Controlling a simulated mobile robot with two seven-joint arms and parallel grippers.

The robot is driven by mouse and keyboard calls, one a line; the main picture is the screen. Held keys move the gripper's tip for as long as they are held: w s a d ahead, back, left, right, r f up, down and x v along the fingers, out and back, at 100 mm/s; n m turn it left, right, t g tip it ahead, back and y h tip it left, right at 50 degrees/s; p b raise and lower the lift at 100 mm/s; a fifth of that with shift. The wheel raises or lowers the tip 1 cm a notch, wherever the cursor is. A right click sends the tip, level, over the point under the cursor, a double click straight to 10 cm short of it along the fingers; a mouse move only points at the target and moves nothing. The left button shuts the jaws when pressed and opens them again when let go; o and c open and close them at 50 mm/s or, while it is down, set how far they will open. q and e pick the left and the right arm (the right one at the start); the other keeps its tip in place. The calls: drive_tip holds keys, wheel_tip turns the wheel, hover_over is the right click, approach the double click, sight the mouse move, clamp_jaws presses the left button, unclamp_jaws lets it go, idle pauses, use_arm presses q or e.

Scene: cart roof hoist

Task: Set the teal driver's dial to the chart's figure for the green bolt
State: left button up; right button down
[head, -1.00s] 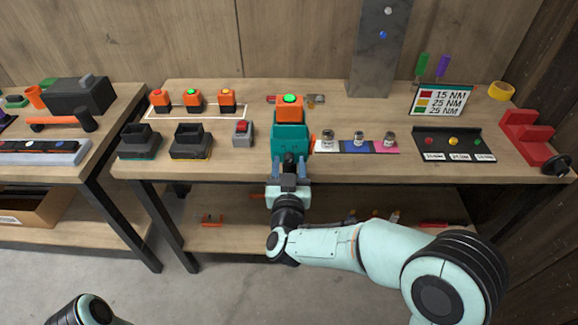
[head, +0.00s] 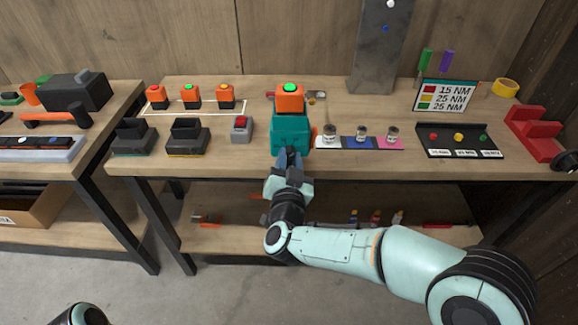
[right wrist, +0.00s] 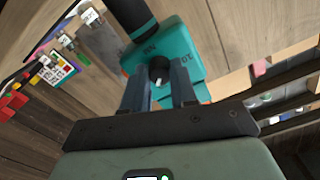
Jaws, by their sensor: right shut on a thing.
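The teal driver (head: 291,135) stands upright at the table's front edge, with an orange battery (head: 290,98) and lit green button on top. My right gripper (head: 290,158) is at its front face. In the right wrist view its fingers are shut on the dark dial (right wrist: 159,70), which has a pale pointer mark. Printed marks, one like "20", show beside the dial; the exact setting is unclear. The chart (head: 445,96) reads red 15 NM, yellow 25 NM, green 25 NM. The green bolt (head: 483,138) sits at the right of a black tray (head: 445,146). My left gripper is out of view.
Right of the driver, small jars stand on white, blue and pink patches (head: 361,143). Left are a grey box with a red button (head: 241,130) and two dark docks (head: 187,138). Orange batteries (head: 190,93) stand behind. A red bracket (head: 533,133) is far right.

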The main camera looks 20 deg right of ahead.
drive_tip(key=m+b, duration=0.3)
drive_tip(key=m, duration=0.1)
drive_tip(key=shift+f+m, duration=0.1)
drive_tip(key=shift+m, duration=0.2)
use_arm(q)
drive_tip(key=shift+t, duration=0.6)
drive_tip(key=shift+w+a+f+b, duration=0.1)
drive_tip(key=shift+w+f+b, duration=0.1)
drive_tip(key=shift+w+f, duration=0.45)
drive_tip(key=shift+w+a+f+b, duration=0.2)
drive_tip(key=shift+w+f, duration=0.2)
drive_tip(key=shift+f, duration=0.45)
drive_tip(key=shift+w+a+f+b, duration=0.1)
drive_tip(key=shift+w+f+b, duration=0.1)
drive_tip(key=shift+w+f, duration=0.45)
use_arm(e)
drive_tip(key=shift+m, duration=0.7)
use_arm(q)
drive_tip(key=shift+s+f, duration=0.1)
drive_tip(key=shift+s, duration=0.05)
use_arm(e)
drive_tip(key=c, duration=0.9)
unclamp_jaws()
